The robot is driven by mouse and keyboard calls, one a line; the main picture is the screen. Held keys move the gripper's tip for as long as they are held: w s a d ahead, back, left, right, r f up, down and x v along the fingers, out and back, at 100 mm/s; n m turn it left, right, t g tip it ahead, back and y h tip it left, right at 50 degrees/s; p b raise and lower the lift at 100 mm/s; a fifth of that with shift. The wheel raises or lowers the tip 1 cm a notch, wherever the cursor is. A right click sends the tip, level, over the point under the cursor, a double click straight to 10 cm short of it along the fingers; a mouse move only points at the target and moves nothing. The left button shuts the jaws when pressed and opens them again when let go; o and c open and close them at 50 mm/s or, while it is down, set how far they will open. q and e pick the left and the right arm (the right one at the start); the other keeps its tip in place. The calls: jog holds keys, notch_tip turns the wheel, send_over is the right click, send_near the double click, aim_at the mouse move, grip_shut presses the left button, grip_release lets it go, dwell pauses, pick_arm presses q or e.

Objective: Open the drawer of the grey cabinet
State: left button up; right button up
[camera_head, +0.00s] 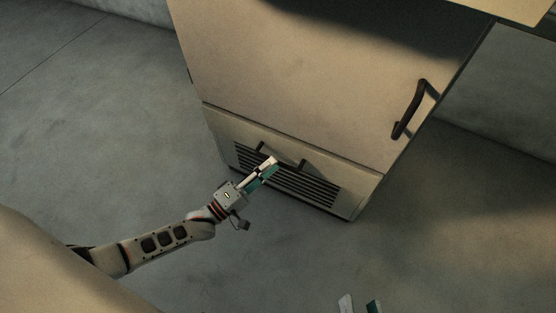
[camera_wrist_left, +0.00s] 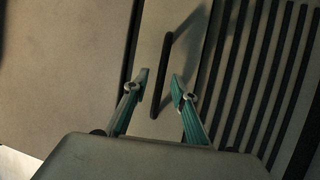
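The grey cabinet (camera_head: 300,75) looks beige in this light and fills the upper middle of the head view. Its low drawer (camera_head: 345,177) has a plain front strip with a dark bar handle (camera_head: 301,165) and looks shut. My left gripper (camera_head: 268,166) is at the handle and hides its middle part. In the left wrist view the gripper (camera_wrist_left: 161,82) has its two teal fingers apart, with the dark handle (camera_wrist_left: 160,78) between them. I cannot tell whether the fingers touch it. My right gripper (camera_head: 360,306) shows only two separated fingertips at the bottom edge of the head view.
A large door above the drawer carries a dark curved handle (camera_head: 408,110) at its right. Dark vent slats (camera_head: 318,191) run below the drawer handle, and also show in the left wrist view (camera_wrist_left: 265,65). The grey floor (camera_head: 150,120) around the cabinet is clear.

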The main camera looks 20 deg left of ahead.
pick_arm(q)
jog(key=shift+x, duration=1.6)
pick_arm(e)
jog(key=shift+s+a+f+m, duration=0.1)
jog(key=shift+a+m, duration=0.1)
jog(key=shift+m, duration=0.1)
pick_arm(q)
jog(key=shift+f, duration=0.1)
